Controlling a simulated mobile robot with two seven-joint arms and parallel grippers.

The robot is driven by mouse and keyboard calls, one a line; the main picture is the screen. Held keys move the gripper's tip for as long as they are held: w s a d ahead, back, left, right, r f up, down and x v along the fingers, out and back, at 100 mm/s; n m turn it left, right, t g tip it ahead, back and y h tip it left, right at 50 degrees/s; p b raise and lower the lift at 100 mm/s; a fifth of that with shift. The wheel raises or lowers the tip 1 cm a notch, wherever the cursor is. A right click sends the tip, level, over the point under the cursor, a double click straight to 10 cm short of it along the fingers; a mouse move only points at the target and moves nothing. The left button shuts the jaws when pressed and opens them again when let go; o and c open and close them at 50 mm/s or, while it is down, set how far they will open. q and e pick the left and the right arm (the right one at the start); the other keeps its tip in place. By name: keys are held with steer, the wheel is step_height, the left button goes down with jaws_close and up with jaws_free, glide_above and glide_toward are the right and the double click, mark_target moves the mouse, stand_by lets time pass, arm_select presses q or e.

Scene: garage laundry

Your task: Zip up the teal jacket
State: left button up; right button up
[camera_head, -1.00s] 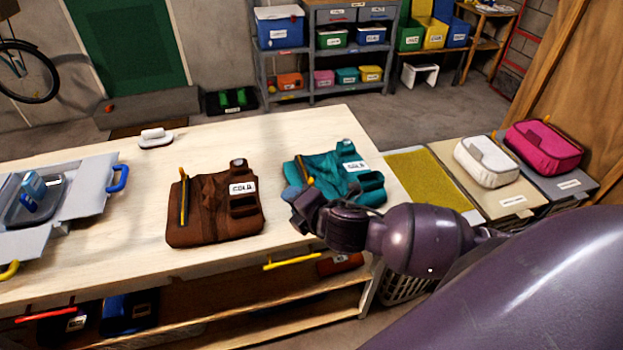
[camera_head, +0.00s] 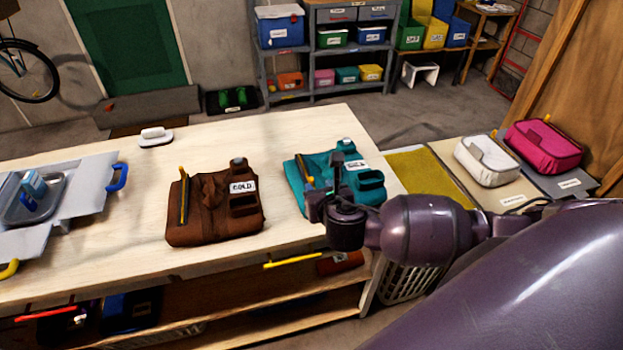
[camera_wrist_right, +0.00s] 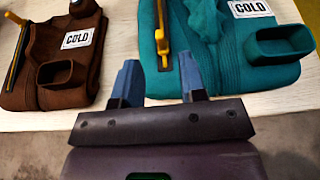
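The teal jacket (camera_head: 372,192) lies folded near the table's right end, with a white COLD label. Its zip strip runs along its left side with a yellow pull (camera_head: 308,182); the pull also shows in the right wrist view (camera_wrist_right: 162,42). My right gripper (camera_head: 326,183) is at the jacket's near edge and partly covers it. In the wrist view its two blue fingers (camera_wrist_right: 160,82) are apart with nothing between them. The yellow pull is ahead of the gap, apart from the fingers. My left gripper is not in view.
A brown jacket (camera_head: 214,212) with its own zip and COLD label lies to the left. A grey case (camera_head: 95,190) is further left, and a white brush-like item (camera_head: 155,137) is at the back. Bare table (camera_head: 235,145) lies behind the jackets. White (camera_head: 487,160) and pink (camera_head: 545,146) bags are right.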

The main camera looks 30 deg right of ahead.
mark_target(313, 180)
steer(key=x, duration=0.7)
steer(key=shift+w+f+b, duration=0.1)
steer(key=shift+w+b, duration=0.2)
steer(key=shift+b, duration=0.05)
steer(key=shift+c, duration=0.3)
jaws_close()
steer(key=shift+d, duration=0.1)
